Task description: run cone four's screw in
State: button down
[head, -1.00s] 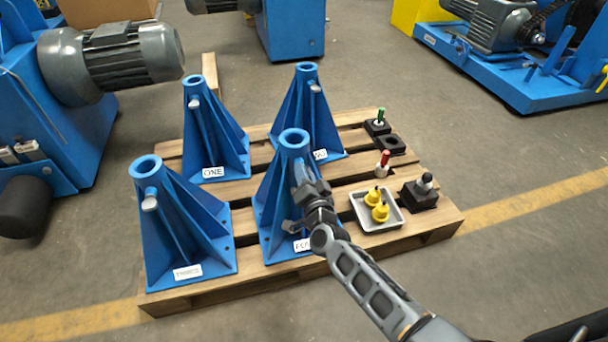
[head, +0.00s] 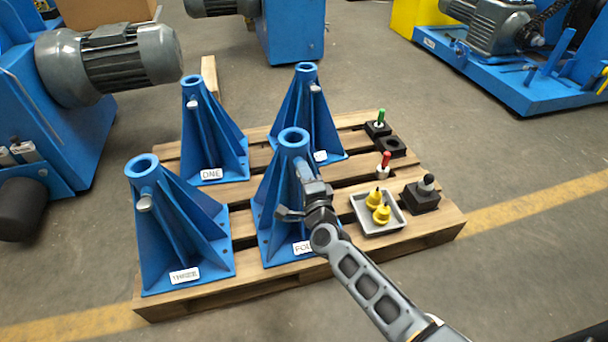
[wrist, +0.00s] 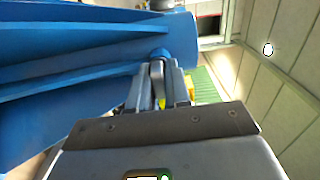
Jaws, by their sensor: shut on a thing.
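Cone four (head: 275,200) is the blue ribbed stand at the pallet's front middle, with its partly covered label (head: 303,248) low on its face. My gripper (head: 300,178) is against the upper right side of this cone. In the wrist view, my gripper (wrist: 158,90) is shut on the grey screw (wrist: 157,70), which sits at a blue boss on the cone's side near its top ring. The cone lies sideways across the left of that view. In the head view the screw is hidden behind my gripper, and its depth cannot be told.
Cone three (head: 165,235), cone one (head: 205,140) and another cone (head: 303,110) stand on the wooden pallet (head: 245,277). Each shows a grey screw near its top. A grey tray (head: 377,228) with yellow parts and black blocks (head: 421,197) stand to the right.

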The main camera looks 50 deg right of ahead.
jog(key=shift+s+f, duration=0.1)
jog(key=shift+f, duration=0.05)
dwell(0.4)
jog(key=c, duration=1.2)
grip_release()
jog(key=shift+o, duration=0.2)
jog(key=p+v, duration=0.1)
jog(key=v, duration=0.6)
jog(key=shift+s+a, duration=0.25)
jog(key=shift+s, duration=0.05)
